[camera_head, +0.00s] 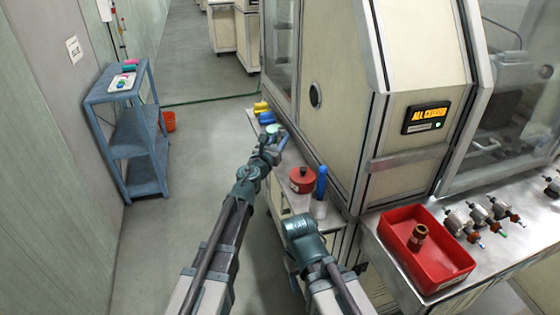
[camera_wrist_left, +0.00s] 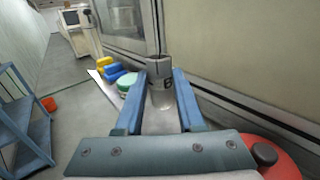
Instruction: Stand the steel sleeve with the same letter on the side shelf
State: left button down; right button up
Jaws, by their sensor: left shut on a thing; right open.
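A grey steel sleeve (camera_wrist_left: 160,88) stands between the blue fingers of my left gripper (camera_wrist_left: 160,78) in the left wrist view. It has a dark letter on its side, possibly B, and a slotted open top. My left gripper (camera_head: 277,138) is shut on it, over the narrow metal ledge (camera_head: 330,222) beside the machine in the head view. The sleeve is too small to make out there. My right arm's teal wrist joint (camera_head: 305,234) is low in the head view, but its fingers do not show. A blue side shelf (camera_head: 135,140) stands against the left wall.
A red can (camera_head: 302,180) and a blue bottle-like thing (camera_head: 321,182) stand on the ledge; yellow and blue pieces (camera_wrist_left: 117,76) lie farther along. A red tray (camera_head: 395,232) holds a brown cylinder (camera_head: 418,237). Several armatures (camera_head: 480,217) lie right.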

pick_arm(q)
jog(key=shift+f+b, duration=3.35)
jog(key=shift+f, duration=0.6)
jog(key=shift+r, duration=0.15)
jog(key=c, duration=0.5)
grip_release()
